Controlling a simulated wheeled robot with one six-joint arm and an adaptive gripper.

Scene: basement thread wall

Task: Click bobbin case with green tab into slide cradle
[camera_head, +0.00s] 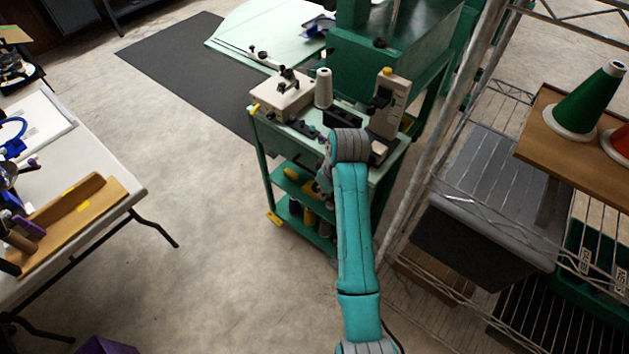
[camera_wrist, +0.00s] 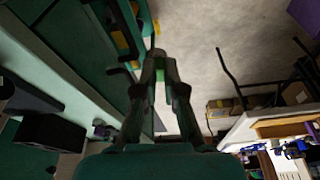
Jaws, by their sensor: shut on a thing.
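My gripper (camera_wrist: 160,80) reaches forward in the wrist view, with its two dark fingers closed toward each other. A small grey piece with a green patch, which looks like the bobbin case with green tab (camera_wrist: 160,73), is held between the fingertips. In the head view my gripper (camera_head: 324,184) is mostly hidden by my teal arm, beside the front of a green cart (camera_head: 263,160). The held piece cannot be made out there. I cannot pick out the slide cradle for certain in either view.
The cart's top bears a beige machine (camera_head: 283,99), a white thread cone (camera_head: 323,88) and an upright beige device (camera_head: 388,105). A wire rack (camera_head: 440,165) stands close on the right. A white table (camera_head: 130,185) is at left, with open floor between.

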